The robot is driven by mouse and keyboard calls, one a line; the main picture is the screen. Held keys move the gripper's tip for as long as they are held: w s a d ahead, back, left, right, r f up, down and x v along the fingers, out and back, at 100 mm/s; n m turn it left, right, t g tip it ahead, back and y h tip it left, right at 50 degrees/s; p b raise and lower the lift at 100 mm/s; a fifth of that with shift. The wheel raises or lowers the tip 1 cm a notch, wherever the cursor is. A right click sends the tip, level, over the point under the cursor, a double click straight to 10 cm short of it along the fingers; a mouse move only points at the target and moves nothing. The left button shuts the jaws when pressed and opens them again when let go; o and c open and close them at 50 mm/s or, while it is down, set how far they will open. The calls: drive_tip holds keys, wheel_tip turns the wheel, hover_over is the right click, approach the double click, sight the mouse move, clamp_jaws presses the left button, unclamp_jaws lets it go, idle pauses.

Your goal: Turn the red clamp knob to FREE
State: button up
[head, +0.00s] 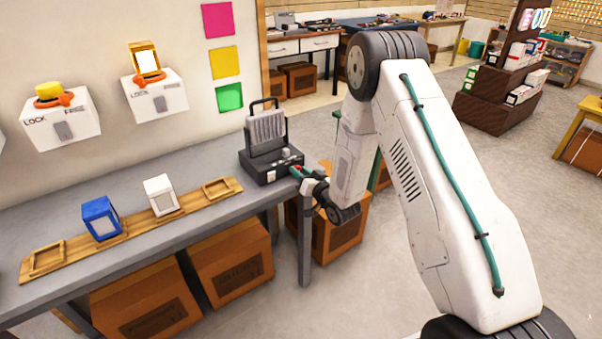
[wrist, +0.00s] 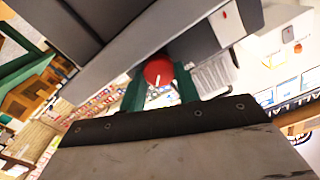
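The red clamp knob (wrist: 158,72) shows round and face-on in the wrist view, with a short white mark on its lower part. It fills the gap between the two green fingers of my gripper (wrist: 160,84), whose tips meet its sides. In the head view my gripper (head: 300,173) reaches the right side of a dark grey device (head: 263,166) at the bench's right end. Only a speck of red shows there. The device has a raised grey ribbed part (head: 266,130) and a handle on top. I see no readable FREE label next to the knob.
The grey bench (head: 196,228) carries a wooden rack (head: 138,226) with a blue block (head: 101,218) and a white block (head: 161,194). Two white wall boxes (head: 61,119) (head: 155,96) bear LOCK and FREE labels. Cardboard boxes (head: 229,268) stand underneath.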

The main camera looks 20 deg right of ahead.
drive_tip(key=shift+n, duration=0.4)
drive_tip(key=n, duration=0.4)
drive_tip(key=shift+a+n, duration=0.1)
drive_tip(key=shift+n, duration=0.2)
drive_tip(key=n, duration=0.4)
drive_tip(key=shift+a+n, duration=0.1)
drive_tip(key=shift+n, duration=0.3)
drive_tip(key=o, duration=1)
drive_tip(key=shift+n, duration=0.3)
